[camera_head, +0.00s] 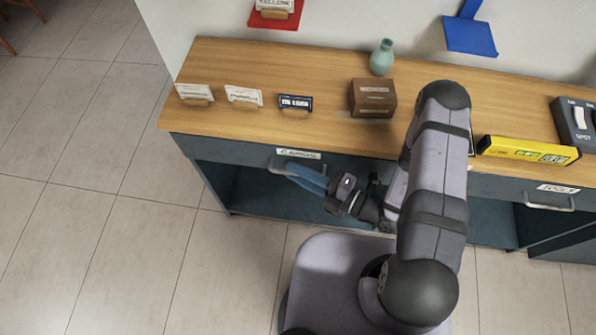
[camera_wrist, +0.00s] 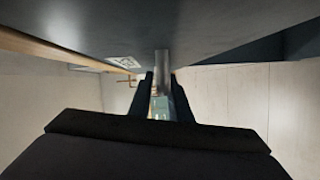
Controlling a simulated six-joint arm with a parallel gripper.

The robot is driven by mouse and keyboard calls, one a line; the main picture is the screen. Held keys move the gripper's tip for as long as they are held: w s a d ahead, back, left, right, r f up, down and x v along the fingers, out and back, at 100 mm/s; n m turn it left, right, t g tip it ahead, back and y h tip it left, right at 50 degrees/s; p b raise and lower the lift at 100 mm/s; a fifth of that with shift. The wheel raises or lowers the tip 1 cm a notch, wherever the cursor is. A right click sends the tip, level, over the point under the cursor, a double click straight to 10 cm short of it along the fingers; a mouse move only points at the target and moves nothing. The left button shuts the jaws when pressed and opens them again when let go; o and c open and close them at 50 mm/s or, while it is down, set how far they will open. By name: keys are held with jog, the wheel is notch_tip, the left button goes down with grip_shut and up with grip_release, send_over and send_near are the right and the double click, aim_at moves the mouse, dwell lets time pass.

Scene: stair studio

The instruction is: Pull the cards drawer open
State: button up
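The cards drawer (camera_head: 240,153) is the dark front under the left end of the wooden counter, with a white label (camera_head: 298,153) that is hard to read. It looks closed, its front in line with the counter. Its metal handle (camera_head: 277,163) is partly hidden behind my blue fingers. My gripper (camera_head: 292,170) reaches in from the right at the handle. In the wrist view the handle (camera_wrist: 161,70) stands between the fingertips of my gripper (camera_wrist: 162,82) and fills the narrow gap, so the gripper looks shut on it.
On the counter (camera_head: 225,65) stand several small cards, a brown box (camera_head: 373,98), a green vase (camera_head: 382,58) and a yellow level (camera_head: 528,150). Another handled drawer (camera_head: 549,203) is at the right. The floor (camera_head: 130,240) at front left is clear.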

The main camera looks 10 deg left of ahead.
grip_shut()
jog(key=s, duration=0.8)
jog(key=shift+s, duration=0.1)
jog(key=shift+o, duration=2.2)
grip_release()
jog(key=shift+d, duration=0.2)
